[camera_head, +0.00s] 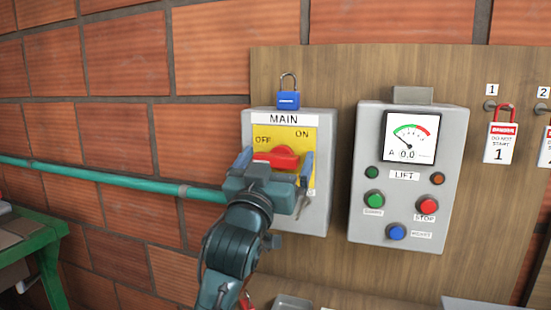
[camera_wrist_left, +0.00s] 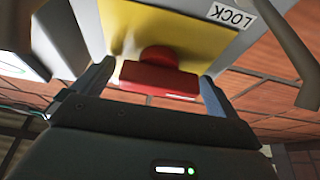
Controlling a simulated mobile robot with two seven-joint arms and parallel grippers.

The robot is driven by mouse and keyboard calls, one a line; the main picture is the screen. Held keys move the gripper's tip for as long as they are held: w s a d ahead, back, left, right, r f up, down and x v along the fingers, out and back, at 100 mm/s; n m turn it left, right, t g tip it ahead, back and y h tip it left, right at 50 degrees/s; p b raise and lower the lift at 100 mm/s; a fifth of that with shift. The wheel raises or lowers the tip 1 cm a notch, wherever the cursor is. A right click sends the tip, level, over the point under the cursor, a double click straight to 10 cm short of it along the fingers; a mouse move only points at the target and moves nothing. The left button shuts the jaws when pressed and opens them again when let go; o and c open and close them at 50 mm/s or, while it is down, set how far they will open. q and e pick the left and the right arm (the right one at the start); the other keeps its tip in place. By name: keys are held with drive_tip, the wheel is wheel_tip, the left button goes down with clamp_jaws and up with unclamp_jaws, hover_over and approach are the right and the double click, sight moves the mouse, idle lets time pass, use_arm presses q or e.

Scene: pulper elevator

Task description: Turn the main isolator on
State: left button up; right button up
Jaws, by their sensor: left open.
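The main isolator is a grey box (camera_head: 317,210) labelled MAIN, with a yellow plate (camera_head: 310,141) marked OFF at left and ON at right. Its red handle (camera_head: 278,157) shows just above my left gripper (camera_head: 274,168). The handle's lower part is hidden in the head view. In the left wrist view the red handle (camera_wrist_left: 160,80) lies between the two spread fingers of my left gripper (camera_wrist_left: 155,88), with gaps at its sides. A LOCK label (camera_wrist_left: 231,16) is on the box. My right gripper is not in view.
A blue padlock (camera_head: 288,100) stands on top of the isolator box. The LIFT control box (camera_head: 456,130), with a meter and several buttons, is mounted to the right. Red danger tags (camera_head: 500,143) hang further right. A green pipe (camera_head: 130,183) runs along the brick wall at left.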

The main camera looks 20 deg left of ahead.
use_arm(q)
drive_tip(key=c, duration=1)
drive_tip(key=shift+m, duration=0.4)
drive_tip(key=m+h, duration=0.2)
drive_tip(key=m, duration=0.1)
drive_tip(key=m+h, duration=0.1)
drive_tip(key=m, duration=0.2)
drive_tip(key=shift+r+g+h, duration=0.1)
drive_tip(key=shift+g+h, duration=0.3)
drive_tip(key=m+g+h, duration=0.1)
drive_tip(key=m, duration=0.2)
drive_tip(key=m+h, duration=0.1)
drive_tip(key=m, duration=0.2)
drive_tip(key=shift+g, duration=0.4)
drive_tip(key=m+g, duration=0.1)
drive_tip(key=m, duration=0.1)
drive_tip(key=m+h, duration=0.1)
drive_tip(key=m, duration=0.2)
drive_tip(key=shift+r+m+g, duration=0.1)
drive_tip(key=shift+m+g, duration=0.2)
drive_tip(key=shift+g, duration=0.1)
drive_tip(key=shift+d+m+g, duration=0.15)
drive_tip(key=shift+m+g, duration=0.65)
drive_tip(key=shift+m, duration=1.1)
